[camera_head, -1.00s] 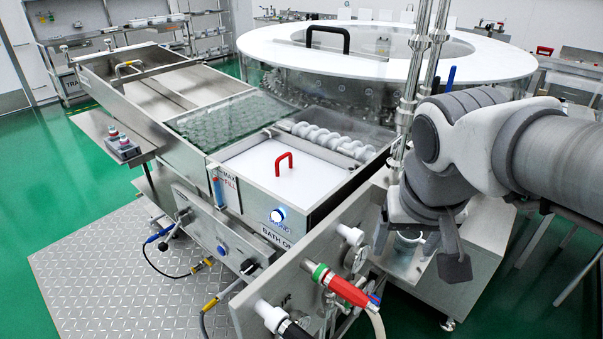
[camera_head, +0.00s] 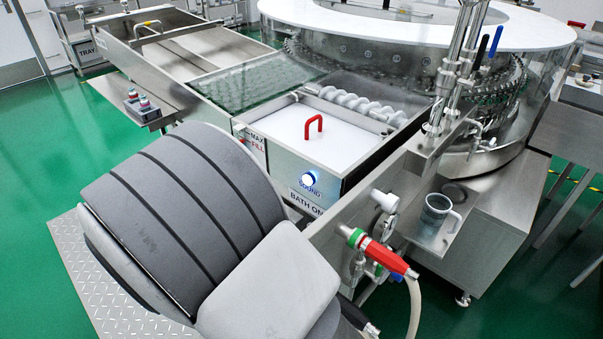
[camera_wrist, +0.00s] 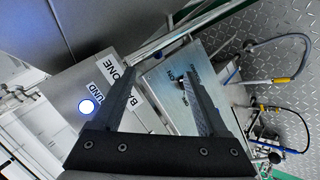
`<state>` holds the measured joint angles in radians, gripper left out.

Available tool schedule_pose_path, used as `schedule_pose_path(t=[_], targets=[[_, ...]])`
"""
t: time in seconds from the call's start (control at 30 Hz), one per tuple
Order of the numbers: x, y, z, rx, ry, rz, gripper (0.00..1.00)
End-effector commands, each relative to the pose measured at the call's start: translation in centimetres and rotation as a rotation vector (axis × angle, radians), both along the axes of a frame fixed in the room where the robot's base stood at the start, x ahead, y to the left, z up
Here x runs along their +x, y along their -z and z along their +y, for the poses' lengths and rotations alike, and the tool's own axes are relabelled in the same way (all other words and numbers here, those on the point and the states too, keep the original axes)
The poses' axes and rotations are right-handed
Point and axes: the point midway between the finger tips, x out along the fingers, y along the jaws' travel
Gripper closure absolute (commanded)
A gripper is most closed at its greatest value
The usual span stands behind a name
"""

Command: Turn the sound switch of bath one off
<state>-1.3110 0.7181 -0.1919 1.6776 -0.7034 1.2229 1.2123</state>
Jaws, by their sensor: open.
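The sound switch of bath one (camera_head: 308,178) is a round, glowing blue-white knob on the front steel panel, above the "BATH ONE" label (camera_head: 306,201). It also glows in the wrist view (camera_wrist: 87,106), to the left of my fingers, beside the "SOUND" lettering. My gripper (camera_wrist: 155,71) is open and empty in the wrist view, its two dark fingers apart, with the panel and label beyond them. The switch is outside the gap between the fingers. In the head view my gripper is hidden, with my arm filling the lower left.
The bath has a white lid with a red handle (camera_head: 314,126). A red-handled valve and hose (camera_head: 384,256) stand right of the panel. A mug (camera_head: 437,212) sits on a small shelf.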

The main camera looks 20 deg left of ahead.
Motion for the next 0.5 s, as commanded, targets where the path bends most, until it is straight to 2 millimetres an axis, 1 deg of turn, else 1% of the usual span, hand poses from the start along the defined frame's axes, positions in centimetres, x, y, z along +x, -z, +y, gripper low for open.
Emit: schedule_pose_path(t=[0.03,0.2,0.4,0.5], targets=[[-0.7,1.7,0.8,-0.05,-0.024,-0.044,0.23],[-2.2,5.9,3.0,-0.168,-0.098,-0.235,0.23],[-4.4,9.9,5.3,-0.245,-0.226,-0.47,0.23],[-5.4,11.2,6.3,-0.259,-0.285,-0.565,0.23]])
